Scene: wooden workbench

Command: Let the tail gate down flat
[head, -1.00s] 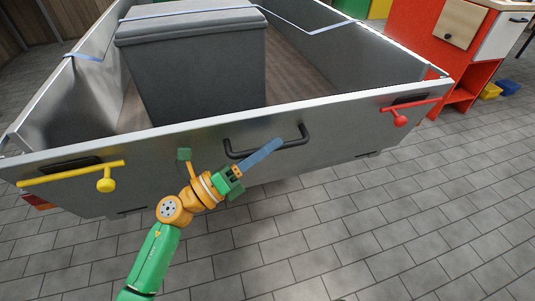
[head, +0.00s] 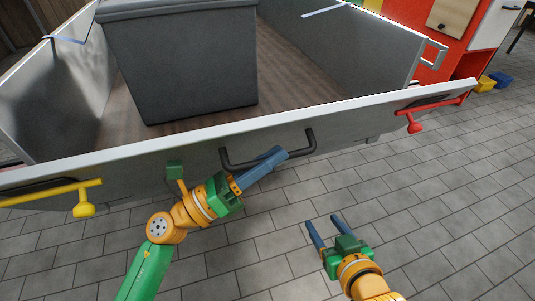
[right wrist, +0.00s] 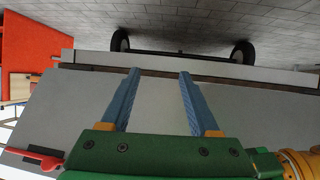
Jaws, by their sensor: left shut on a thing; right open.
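The grey metal tail gate (head: 365,122) of the trailer leans outward, its top edge apart from the right side wall. It fills much of the right wrist view (right wrist: 240,112). Its black handle (head: 312,146) is on the outer face. My left gripper (head: 272,160) is shut on the handle, its fingers hiding part of the bar. My right gripper (head: 322,221) is open and empty, below and right of the handle; its open fingers also show in the right wrist view (right wrist: 160,72). A yellow latch (head: 60,193) and a red latch (head: 415,122) sit at the gate's ends.
A grey lidded box (head: 185,62) stands on the trailer's wooden bed. A red cabinet (head: 468,62) and yellow and blue bins (head: 500,80) are beyond on the right. The paved floor (head: 440,190) in front is open.

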